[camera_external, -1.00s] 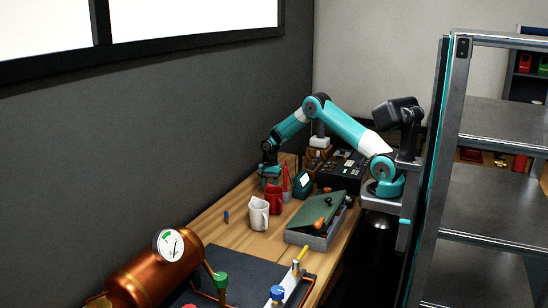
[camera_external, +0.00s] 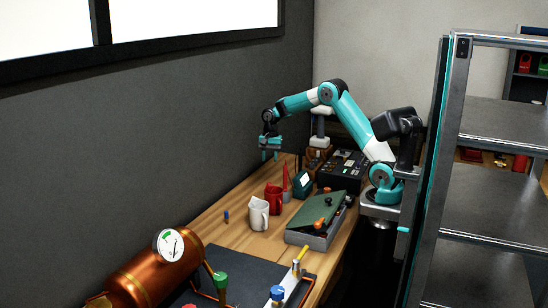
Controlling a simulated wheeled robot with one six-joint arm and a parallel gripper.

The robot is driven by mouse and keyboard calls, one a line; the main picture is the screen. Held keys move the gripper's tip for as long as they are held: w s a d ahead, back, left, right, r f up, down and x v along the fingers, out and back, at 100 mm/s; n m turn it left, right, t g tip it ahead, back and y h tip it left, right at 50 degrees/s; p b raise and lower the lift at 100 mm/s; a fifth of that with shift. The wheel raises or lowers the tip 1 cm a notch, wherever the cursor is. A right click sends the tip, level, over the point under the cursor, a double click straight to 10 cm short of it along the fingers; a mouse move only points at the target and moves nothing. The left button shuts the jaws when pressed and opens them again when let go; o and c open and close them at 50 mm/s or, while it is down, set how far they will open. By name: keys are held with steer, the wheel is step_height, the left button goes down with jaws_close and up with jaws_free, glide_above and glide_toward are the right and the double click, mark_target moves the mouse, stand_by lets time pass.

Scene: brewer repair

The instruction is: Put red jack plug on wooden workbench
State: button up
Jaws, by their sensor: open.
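My gripper (camera_external: 270,158) is open above the far left part of the wooden workbench (camera_external: 232,237), near the dark wall. Its fingers point down, and I see nothing between them. I cannot make out a red jack plug for sure. A slim red pointed thing (camera_external: 285,180) stands upright on the bench, below and to the right of my gripper, but I cannot tell what it is. The bench surface behind the red mug (camera_external: 273,198) is partly hidden.
A white jug (camera_external: 259,214) stands in front of the red mug. A small blue piece (camera_external: 226,216) stands to its left. A grey case with a green lid (camera_external: 323,212) lies on the right. A copper boiler (camera_external: 150,277) with a gauge is at the front left. A metal shelf (camera_external: 490,205) stands at the right.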

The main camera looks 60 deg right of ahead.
steer(key=s+a+r+n, duration=0.6)
steer(key=s+a, duration=0.2)
steer(key=a, duration=0.3)
steer(key=s+a+n+y, duration=0.1)
steer(key=s+a+n, duration=0.3)
steer(key=s, duration=0.4)
steer(key=s+a+r+n+y, duration=0.1)
steer(key=s+a+n, duration=0.3)
steer(key=s, duration=0.5)
steer(key=s+a+n, duration=0.3)
steer(key=s+n, duration=0.4)
steer(key=s, duration=0.2)
steer(key=shift+a+r+y, duration=0.25)
steer(key=shift+a+y, duration=0.15)
